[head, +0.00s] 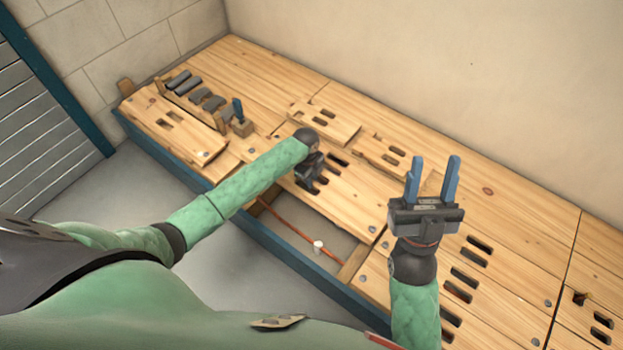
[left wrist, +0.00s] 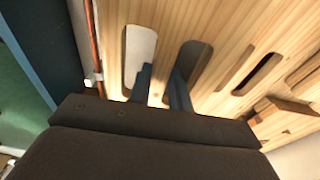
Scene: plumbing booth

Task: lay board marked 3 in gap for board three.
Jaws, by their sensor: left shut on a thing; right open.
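A wooden board with paired dark slots (head: 350,197) lies along the back side of an open gap (head: 305,232) in the bench top. No number is legible on it. My left gripper (head: 309,178) is shut on this board. In the left wrist view its fingers (left wrist: 160,88) reach into two neighbouring slots of the board (left wrist: 215,60) and grip the strip between them. I cannot tell whether the board is lifted. A red pipe with a white fitting (head: 318,247) shows inside the gap. My right gripper (head: 432,180) is open and empty, raised over the boards to the right.
Two short slotted boards (head: 326,123) (head: 380,155) lie behind the held board. A rack of grey pieces (head: 195,92) and a block with a blue upright piece (head: 240,124) stand at the left. Slotted boards cover the right side. A wall bounds the back.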

